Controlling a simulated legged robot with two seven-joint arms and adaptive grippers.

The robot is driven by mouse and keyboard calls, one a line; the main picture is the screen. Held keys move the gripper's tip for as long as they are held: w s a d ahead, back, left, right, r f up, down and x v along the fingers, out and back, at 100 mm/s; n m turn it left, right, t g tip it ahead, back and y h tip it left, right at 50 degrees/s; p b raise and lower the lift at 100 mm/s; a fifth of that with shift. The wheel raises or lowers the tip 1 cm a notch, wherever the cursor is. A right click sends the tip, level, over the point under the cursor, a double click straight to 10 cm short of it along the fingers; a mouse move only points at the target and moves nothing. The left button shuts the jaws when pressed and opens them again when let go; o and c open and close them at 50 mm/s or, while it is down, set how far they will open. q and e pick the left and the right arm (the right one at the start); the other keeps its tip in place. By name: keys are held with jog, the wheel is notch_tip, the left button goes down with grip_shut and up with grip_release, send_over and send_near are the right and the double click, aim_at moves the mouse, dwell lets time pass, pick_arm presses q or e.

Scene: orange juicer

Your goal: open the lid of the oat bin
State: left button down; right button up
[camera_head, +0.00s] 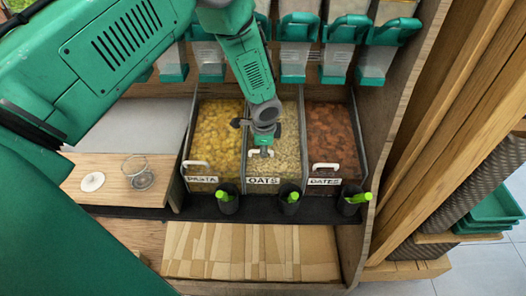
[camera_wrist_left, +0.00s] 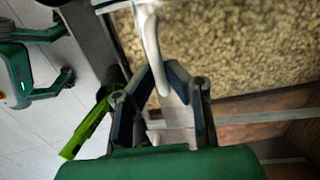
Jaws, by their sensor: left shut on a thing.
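The oat bin (camera_head: 262,181) is the middle of three bins, with an OATS label on its front and oats showing through its clear top. Its white handle (camera_head: 256,153) is near the front edge, partly hidden by my gripper. My left gripper (camera_head: 263,143) is over the front part of this bin. In the left wrist view its dark fingers (camera_wrist_left: 164,105) are shut on the curved white handle (camera_wrist_left: 153,50), with oats behind. The lid's edges are too unclear to tell whether it is raised. My right gripper is not in view.
The pasta bin (camera_head: 214,135) is left and the dates bin (camera_head: 332,140) right, each with a white handle. Black cups with green-handled tools (camera_head: 289,199) stand along the front ledge. Clear dispensers with green bases (camera_head: 293,70) hang behind. A glass (camera_head: 138,176) stands on the left board.

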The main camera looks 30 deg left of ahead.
pick_arm(q)
jog(key=c, duration=1.6)
grip_release()
jog(key=shift+w+d+r, duration=0.15)
jog(key=shift+d+r, duration=0.05)
jog(key=shift+d, duration=0.3)
notch_tip(320, 180, up, 7)
jog(key=s+d, duration=0.1)
jog(key=shift+s+r, duration=0.15)
jog(key=shift+r, duration=0.05)
